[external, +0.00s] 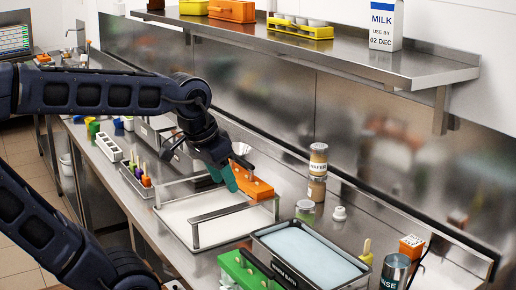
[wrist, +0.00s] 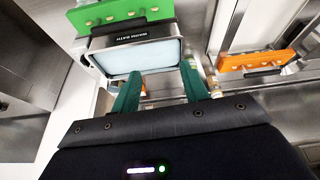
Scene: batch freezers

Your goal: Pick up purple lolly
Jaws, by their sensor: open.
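A small dark purple shape, likely the purple lolly (external: 138,172), stands in a row of small coloured pieces at the left edge of the bench in the external view. It is too small to make out its stick clearly, and I do not see it in the wrist view. My gripper (external: 223,176) has teal fingers, pointing down above the back of a white tray, to the right of the purple shape and apart from it. In the wrist view the fingers (wrist: 160,88) are spread with nothing between them.
The white tray (external: 180,205) has raised metal handles. An orange mould (external: 250,184) lies beside my gripper. A warm bath (external: 345,277) and a green mould (external: 238,270) are in front. Jars (external: 317,175) stand right of the tray. A steel shelf (external: 400,68) overhangs the bench.

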